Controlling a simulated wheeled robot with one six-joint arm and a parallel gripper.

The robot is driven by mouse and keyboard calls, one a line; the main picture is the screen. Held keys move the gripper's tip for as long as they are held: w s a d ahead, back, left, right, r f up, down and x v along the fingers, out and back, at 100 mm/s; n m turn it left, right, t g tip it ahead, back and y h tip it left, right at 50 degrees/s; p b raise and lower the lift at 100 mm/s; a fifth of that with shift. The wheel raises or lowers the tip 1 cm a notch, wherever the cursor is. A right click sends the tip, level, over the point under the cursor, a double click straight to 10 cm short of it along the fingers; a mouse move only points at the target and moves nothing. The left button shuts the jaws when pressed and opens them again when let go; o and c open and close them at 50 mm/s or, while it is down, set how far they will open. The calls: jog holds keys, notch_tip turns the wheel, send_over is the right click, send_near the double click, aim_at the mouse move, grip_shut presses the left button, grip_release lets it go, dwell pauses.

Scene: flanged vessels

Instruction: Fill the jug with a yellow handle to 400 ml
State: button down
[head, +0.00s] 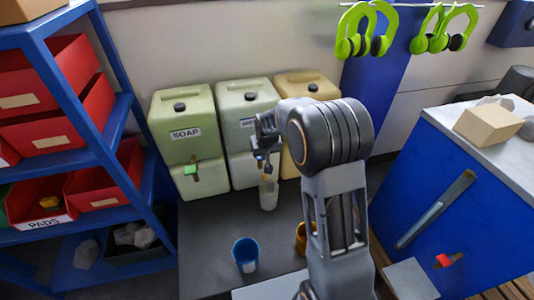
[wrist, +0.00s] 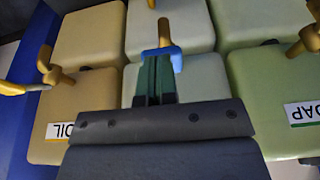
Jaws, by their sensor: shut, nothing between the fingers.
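A clear jug (head: 268,192) stands below the middle vessel's tap; a small yellowish part shows near its top, but I cannot make out its handle or level. The middle pale-green vessel (head: 247,105) has a brass tap (wrist: 165,32) with a blue lever (wrist: 158,56). My gripper (head: 262,158) is at this tap, above the jug. In the wrist view my gripper (wrist: 156,68) is shut and empty, its dark green fingertips at the blue lever. I cannot tell whether they touch it.
The soap vessel (head: 178,110) with a green tap lever stands left, the oil vessel (wrist: 90,100) right. A blue cup (head: 245,254) and a partly hidden orange cup (head: 301,238) stand on the dark table (head: 200,238). A blue shelf (head: 110,145) borders the left.

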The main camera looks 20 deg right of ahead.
jog(key=shift+f, duration=0.1)
jog(key=shift+s+f+t+b, duration=0.3)
jog(key=shift+f+t+b, duration=0.45)
jog(key=shift+b, duration=1.5)
jog(key=shift+s+f+t+b, duration=0.35)
jog(key=shift+f+t+b, duration=0.45)
jog(key=shift+b, duration=1.5)
jog(key=shift+s+f+t+b, duration=0.4)
jog(key=shift+f+b, duration=0.65)
jog(key=shift+b, duration=1.2)
jog(key=shift+w, duration=0.1)
dwell(1.0)
